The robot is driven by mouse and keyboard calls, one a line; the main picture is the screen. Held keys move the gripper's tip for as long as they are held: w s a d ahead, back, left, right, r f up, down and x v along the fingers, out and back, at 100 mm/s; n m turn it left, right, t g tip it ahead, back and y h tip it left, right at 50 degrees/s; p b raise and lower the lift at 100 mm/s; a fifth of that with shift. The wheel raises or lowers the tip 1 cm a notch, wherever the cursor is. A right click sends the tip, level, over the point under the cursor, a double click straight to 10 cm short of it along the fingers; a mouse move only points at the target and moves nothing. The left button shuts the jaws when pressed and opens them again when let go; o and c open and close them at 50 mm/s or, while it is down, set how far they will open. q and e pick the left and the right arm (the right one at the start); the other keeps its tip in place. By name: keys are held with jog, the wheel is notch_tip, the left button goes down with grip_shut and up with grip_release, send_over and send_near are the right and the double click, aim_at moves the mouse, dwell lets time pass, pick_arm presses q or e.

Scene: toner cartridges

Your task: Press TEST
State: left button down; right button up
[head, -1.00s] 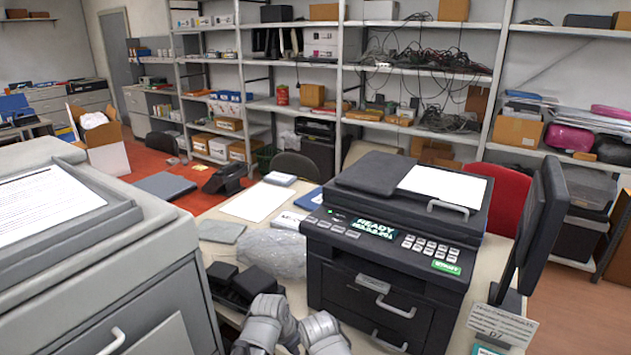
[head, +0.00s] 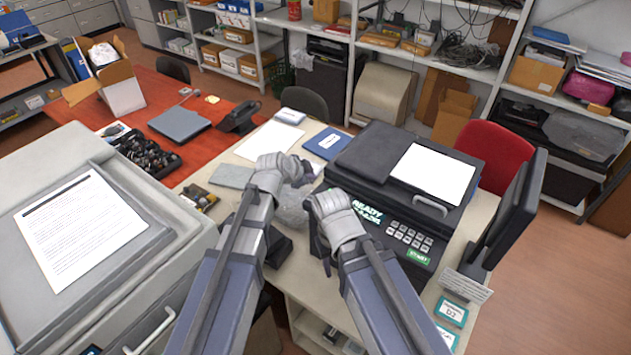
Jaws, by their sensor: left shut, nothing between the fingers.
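The dark printer (head: 365,160) stands on the table right of centre. Its lit display (head: 368,212) reads READY, with a grey keypad (head: 408,236) and a green START button (head: 418,257) to the right. I cannot make out a TEST label. My right wrist covers the panel's left part, where small grey buttons showed earlier. My left gripper (head: 304,174) is shut and empty, above the table just left of the printer. My right arm reaches in front of the printer; its fingers are hidden behind the wrist, so their state is unclear.
A large grey copier (head: 150,190) fills the left. A monitor (head: 510,215) stands right of the printer. A clear plastic bag (head: 291,210) lies behind my left arm. A blue booklet (head: 328,143) and white paper (head: 270,141) lie behind on the table (head: 470,240).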

aim_at(310, 202)
pick_arm(q)
jog(key=shift+w+r, duration=0.3)
jog(key=shift+r, duration=0.25)
jog(key=shift+f, duration=0.15)
notch_tip(310, 202, down, 9)
jog(key=b, duration=0.8)
jog(key=shift+r+b, duration=0.2)
jog(key=shift+b, duration=0.15)
dwell(1.2)
jog(key=shift+f+b, duration=0.4)
jog(key=shift+f+b, duration=0.4)
dwell(0.6)
jog(key=shift+r, duration=0.1)
jog(key=shift+r+p, duration=0.7)
jog(key=shift+p, duration=0.15)
